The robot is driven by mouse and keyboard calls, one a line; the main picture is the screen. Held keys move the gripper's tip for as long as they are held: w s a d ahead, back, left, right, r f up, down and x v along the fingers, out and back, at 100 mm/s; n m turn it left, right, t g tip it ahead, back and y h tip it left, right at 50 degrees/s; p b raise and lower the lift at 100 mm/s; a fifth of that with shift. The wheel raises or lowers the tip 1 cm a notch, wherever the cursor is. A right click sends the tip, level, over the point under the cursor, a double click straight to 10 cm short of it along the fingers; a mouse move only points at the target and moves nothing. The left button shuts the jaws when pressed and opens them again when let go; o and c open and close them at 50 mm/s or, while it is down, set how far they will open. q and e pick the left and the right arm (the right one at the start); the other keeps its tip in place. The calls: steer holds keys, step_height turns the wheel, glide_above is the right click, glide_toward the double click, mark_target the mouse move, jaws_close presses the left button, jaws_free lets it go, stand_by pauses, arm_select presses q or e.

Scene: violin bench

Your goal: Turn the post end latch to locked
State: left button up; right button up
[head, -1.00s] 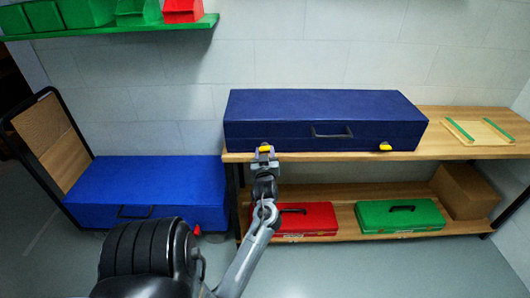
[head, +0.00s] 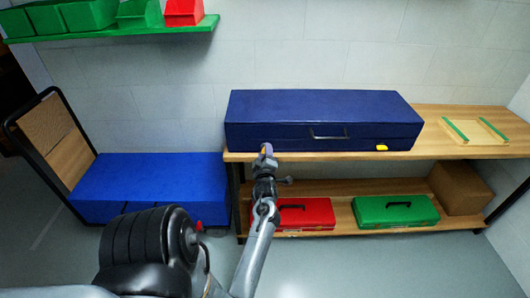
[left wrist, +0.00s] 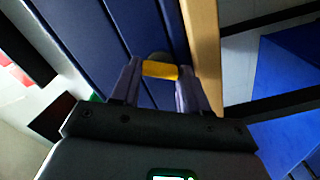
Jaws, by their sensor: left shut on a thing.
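A long dark blue violin case (head: 300,108) lies shut on the wooden bench. Its front has a dark handle (head: 328,134) and a yellow latch (head: 381,148) near the right end. Another yellow latch (left wrist: 160,70), at the left end of the front, shows in the left wrist view between the fingers of my left gripper (left wrist: 160,82). That gripper (head: 266,150) is shut on it and mostly hides it in the head view. Which latch is the post end one carries no visible label. My right gripper is not in view.
Red (head: 305,213) and green (head: 395,210) cases and a brown box (head: 460,188) sit on the lower shelf. A blue case (head: 150,180) lies on a trolley at left. Bins stand on a green shelf (head: 110,30) above.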

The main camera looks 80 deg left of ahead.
arm_select(q)
steer(key=shift+n+p, duration=0.45)
steer(key=shift+n, duration=2.45)
steer(key=shift+f, duration=0.1)
steer(key=o, duration=1.1)
steer(key=shift+c, duration=0.2)
steer(key=shift+d, duration=0.1)
